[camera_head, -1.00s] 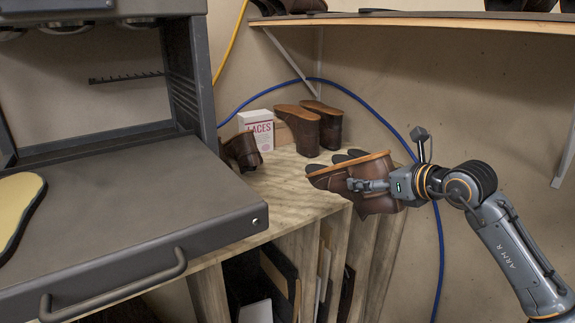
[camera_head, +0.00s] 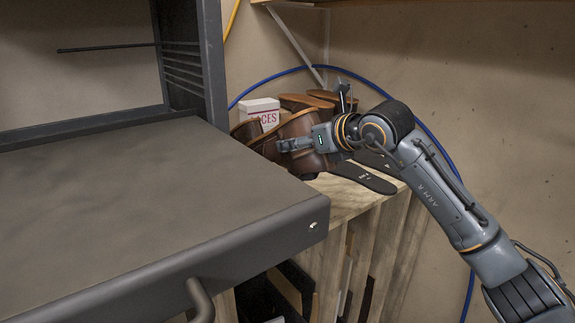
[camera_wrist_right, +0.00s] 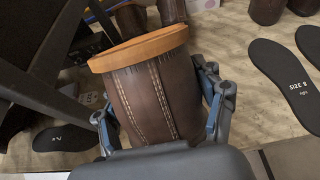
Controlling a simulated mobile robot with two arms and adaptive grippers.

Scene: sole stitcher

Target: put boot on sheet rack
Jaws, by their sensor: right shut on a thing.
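My right gripper (camera_head: 303,144) is shut on a brown leather boot (camera_head: 291,130). In the right wrist view the boot (camera_wrist_right: 150,95) sits between the two fingers (camera_wrist_right: 158,115), with its stitched seam and tan edge facing the camera. The boot is over the top of the wooden sheet rack (camera_head: 345,209); I cannot tell whether it touches it. Another brown boot (camera_head: 245,131) shows just left of the held one, partly hidden. My left gripper is not in view.
A white laces box (camera_head: 262,112) and more brown boots (camera_head: 318,101) stand behind. Black soles (camera_head: 364,177) lie on the rack's right part. A grey machine table (camera_head: 150,215) with a handle (camera_head: 200,300) fills the left. A blue cable (camera_head: 420,122) runs along the wall.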

